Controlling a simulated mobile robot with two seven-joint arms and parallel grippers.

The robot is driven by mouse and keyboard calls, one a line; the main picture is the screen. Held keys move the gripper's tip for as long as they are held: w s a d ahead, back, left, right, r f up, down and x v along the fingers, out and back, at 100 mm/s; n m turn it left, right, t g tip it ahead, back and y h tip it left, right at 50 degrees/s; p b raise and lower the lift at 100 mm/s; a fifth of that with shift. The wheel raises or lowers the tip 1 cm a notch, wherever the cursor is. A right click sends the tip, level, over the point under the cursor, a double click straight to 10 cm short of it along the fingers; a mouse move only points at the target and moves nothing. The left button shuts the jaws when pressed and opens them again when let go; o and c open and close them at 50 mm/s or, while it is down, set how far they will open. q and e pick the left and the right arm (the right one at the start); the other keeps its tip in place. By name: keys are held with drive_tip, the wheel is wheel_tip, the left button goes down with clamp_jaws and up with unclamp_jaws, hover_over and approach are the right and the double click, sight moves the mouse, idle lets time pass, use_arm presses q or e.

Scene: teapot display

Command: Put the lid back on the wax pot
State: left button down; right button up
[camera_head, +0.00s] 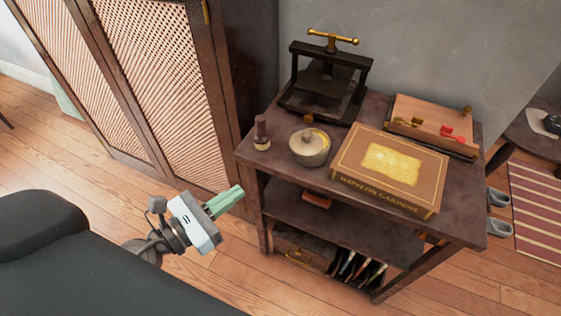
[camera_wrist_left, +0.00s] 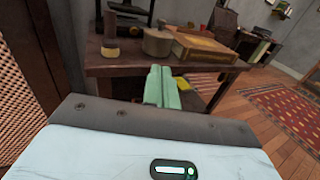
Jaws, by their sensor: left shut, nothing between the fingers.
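The wax pot (camera_head: 311,157) is a small round grey-beige pot near the front left of the dark side table. Its lid (camera_head: 303,144), with a brown knob, lies over the pot's left part, off-centre. Yellow shows inside the rim at the right, so the pot is partly uncovered. The pot also shows in the left wrist view (camera_wrist_left: 157,46), beyond my fingers. My left gripper (camera_head: 238,191) has green fingers, shut and empty, in front of the table's left end, lower than the top and apart from the pot. My right gripper is in neither view.
A wooden stamp (camera_head: 262,134) stands left of the pot. A black press (camera_head: 326,85) is behind it. A brown box (camera_head: 357,150) lies close on its right. A wooden board (camera_head: 430,112) lies at the back right. The cabinet (camera_head: 160,90) flanks the table's left.

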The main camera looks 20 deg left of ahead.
use_arm(q)
drive_tip(key=shift+w, duration=0.1)
drive_tip(key=p, duration=0.5)
approach(301, 148)
drive_tip(key=x, duration=0.4)
drive_tip(key=shift+w+d+f, duration=0.1)
drive_tip(key=shift+w+f, duration=0.35)
drive_tip(key=shift+w, duration=0.25)
drive_tip(key=shift+x, duration=1.15)
